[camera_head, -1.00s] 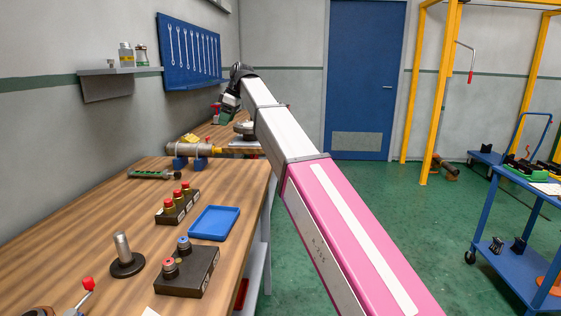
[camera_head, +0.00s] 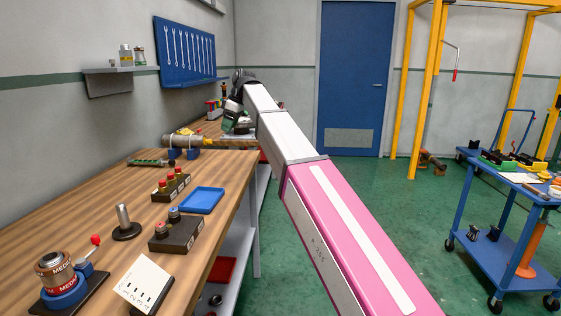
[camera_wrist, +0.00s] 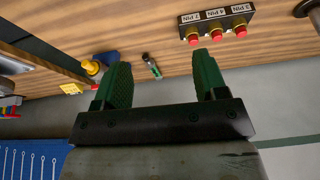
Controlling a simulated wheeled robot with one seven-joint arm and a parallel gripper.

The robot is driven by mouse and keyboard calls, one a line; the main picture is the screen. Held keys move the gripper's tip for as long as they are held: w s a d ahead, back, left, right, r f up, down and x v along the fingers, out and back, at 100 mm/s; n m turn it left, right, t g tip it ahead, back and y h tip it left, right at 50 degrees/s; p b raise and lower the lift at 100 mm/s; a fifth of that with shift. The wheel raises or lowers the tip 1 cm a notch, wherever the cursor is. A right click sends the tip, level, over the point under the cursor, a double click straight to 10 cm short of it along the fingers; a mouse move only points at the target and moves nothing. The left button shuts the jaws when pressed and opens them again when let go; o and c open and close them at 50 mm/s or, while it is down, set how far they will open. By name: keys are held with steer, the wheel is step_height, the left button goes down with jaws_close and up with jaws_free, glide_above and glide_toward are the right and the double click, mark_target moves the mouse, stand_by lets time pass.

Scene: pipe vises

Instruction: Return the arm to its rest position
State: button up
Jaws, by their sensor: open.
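My arm, with a pink and white section, reaches out over the floor at the right of the workbench (camera_head: 135,205) in the head view. My gripper (camera_head: 236,122) is at its far end near the bench's far part, small and partly hidden there. In the wrist view my gripper (camera_wrist: 163,85) has two green fingers standing apart, with nothing between them. The bench top also shows in the wrist view (camera_wrist: 120,45), beyond the fingers.
A blue cart (camera_head: 510,230) stands right; green floor lies between.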

steer(key=s+d+f+m+h, duration=0.1)
steer(key=s+d+f+m, duration=0.15)
steer(key=d+f, duration=0.6)
steer(key=s+d+f+m, duration=0.1)
steer(key=d+f+m, duration=0.3)
steer(key=f, duration=0.7)
steer(key=s+d+f+m+h, duration=0.1)
steer(key=s+d+f+m, duration=0.1)
steer(key=d+f, duration=0.7)
steer(key=s+d+f+m+h, duration=0.1)
steer(key=s+d+f+m, duration=0.3)
steer(key=s+d+f, duration=0.4)
steer(key=s+d+f+m+h, duration=0.1)
steer(key=s+d+f+m, duration=0.3)
steer(key=s+d+f, duration=0.5)
step_height(320, 180, down, 5)
steer(key=shift+s+f, duration=0.15)
steer(key=shift+s, duration=1.05)
